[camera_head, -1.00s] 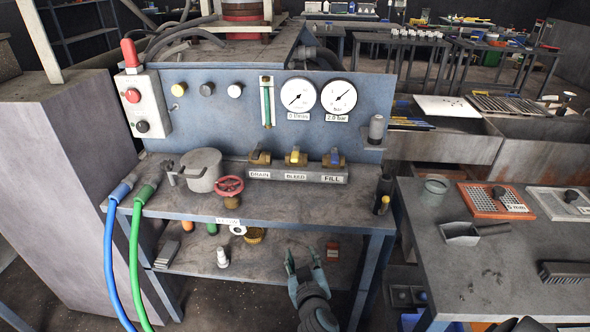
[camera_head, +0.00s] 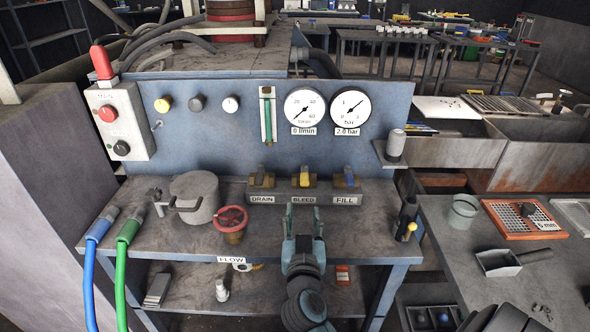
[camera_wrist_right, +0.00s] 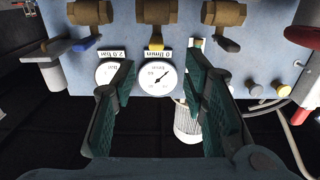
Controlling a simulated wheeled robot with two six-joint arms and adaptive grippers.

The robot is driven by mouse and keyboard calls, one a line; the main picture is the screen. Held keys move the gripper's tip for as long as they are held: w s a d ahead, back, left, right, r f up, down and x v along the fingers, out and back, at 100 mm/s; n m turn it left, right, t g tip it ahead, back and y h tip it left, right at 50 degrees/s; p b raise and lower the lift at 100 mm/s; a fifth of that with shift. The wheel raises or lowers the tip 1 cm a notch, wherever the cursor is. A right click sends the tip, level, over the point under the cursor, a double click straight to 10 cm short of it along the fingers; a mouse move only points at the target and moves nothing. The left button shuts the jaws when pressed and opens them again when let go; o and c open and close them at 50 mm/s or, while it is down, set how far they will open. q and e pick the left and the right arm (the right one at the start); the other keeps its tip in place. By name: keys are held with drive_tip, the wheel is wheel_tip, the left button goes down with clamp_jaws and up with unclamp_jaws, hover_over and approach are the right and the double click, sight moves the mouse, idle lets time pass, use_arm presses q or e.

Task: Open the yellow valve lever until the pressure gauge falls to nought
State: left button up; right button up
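The yellow valve lever (camera_head: 304,180) sits on the middle valve, marked BLEED, between the DRAIN and FILL valves. It also shows at the top of the upside-down right wrist view (camera_wrist_right: 155,45). The pressure gauge (camera_head: 350,107) is on the blue panel above, its label reading 2.0 bar; it is partly covered by a finger in the wrist view (camera_wrist_right: 106,76). My right gripper (camera_head: 303,212) is open and empty, just in front of and below the BLEED valve. In the wrist view its two fingers (camera_wrist_right: 161,72) stand apart on either side of the yellow lever. My left gripper is out of view.
The DRAIN valve (camera_head: 262,180) and the blue-levered FILL valve (camera_head: 347,178) flank the BLEED valve closely. A red handwheel (camera_head: 231,218) and a grey pot (camera_head: 196,197) stand on the shelf to the left. A flow gauge (camera_head: 304,106) reads 0 l/min.

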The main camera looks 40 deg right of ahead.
sight(305, 175)
drive_tip(key=x, duration=0.4)
drive_tip(key=r+x, duration=0.1)
drive_tip(key=x, duration=0.1)
drive_tip(key=shift+s+d, duration=0.3)
drive_tip(key=x, duration=0.7)
drive_tip(key=shift+w+f, duration=0.25)
drive_tip(key=shift+f, duration=0.15)
drive_tip(key=shift+w+d+r, duration=0.15)
drive_tip(key=shift+w+d, duration=0.05)
drive_tip(key=shift+d, duration=0.05)
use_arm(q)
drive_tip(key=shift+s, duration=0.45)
use_arm(e)
clamp_jaws()
